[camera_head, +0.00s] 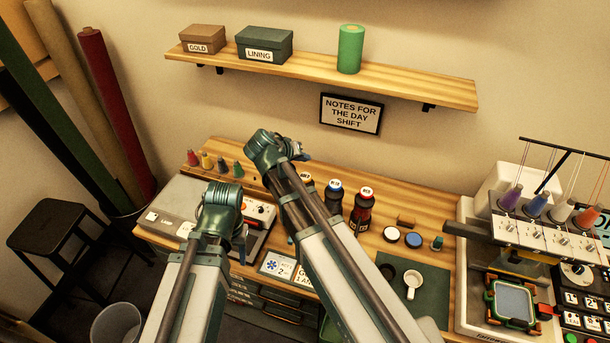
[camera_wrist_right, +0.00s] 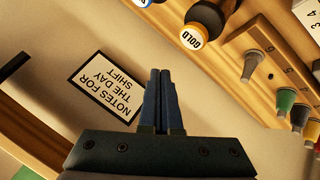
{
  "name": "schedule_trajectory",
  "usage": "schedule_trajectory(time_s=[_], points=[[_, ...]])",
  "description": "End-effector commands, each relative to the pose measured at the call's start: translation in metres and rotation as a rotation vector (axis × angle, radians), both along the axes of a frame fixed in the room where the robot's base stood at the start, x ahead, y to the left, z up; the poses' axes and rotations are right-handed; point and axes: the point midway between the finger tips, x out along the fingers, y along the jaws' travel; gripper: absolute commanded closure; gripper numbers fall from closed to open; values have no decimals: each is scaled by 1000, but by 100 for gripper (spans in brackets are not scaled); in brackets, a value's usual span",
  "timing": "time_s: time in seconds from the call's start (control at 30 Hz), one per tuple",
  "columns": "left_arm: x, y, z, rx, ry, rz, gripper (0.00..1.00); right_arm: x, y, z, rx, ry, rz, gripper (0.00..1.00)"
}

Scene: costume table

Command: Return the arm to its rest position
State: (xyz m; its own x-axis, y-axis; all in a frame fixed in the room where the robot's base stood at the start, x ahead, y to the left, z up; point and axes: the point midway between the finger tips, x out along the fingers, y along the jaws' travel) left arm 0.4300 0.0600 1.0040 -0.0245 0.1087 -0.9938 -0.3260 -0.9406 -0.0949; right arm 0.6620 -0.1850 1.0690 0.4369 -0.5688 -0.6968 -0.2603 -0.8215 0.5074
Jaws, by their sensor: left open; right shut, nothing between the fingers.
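My right arm (camera_head: 325,240) reaches up over the middle of the worktable, and its gripper (camera_head: 303,154) is near the back edge, mostly hidden by its wrist. In the right wrist view the right gripper (camera_wrist_right: 160,72) is shut, its two fingers together with nothing between them. My left arm (camera_head: 185,285) comes in over the table's front left part. Its gripper (camera_head: 242,250) is open, partly hidden behind the wrist, above the front area by a grey machine (camera_head: 185,205).
Bottles, including a red one (camera_head: 361,211), stand just right of my right arm. A thread spool rack (camera_head: 215,165) is at the back left. An embroidery machine (camera_head: 480,262) fills the right. A wall shelf (camera_head: 400,82) hangs above.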

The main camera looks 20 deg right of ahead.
Motion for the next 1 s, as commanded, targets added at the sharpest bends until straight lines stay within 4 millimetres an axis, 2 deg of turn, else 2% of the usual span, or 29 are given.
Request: schedule_trajectory(time_s=[0.43, 0.53, 0.57, 0.67, 0.8, 0.9, 1.0], points=[[0, 0, 0, 0, 0, -1, 50, 0, 0, 0, 0, 0, 0, 100], [0, 0, 0, 0, 0, -1, 50, -14, 6, -6, 21, 34, 11, 100], [0, 0, 0, 0, 0, -1, 50, -23, 11, -10, 36, 60, 21, 100], [0, 0, -1, 0, 0, -1, 50, -67, 33, -29, 108, 185, 70, 100], [0, 0, -2, 0, 0, -1, 50, -137, 72, -53, 232, 391, 182, 100], [0, 0, -2, 0, 0, -1, 50, -179, 95, -62, 308, 513, 267, 100], [0, 0, -3, 0, 0, -1, 50, -210, 112, -66, 366, 602, 337, 100]])
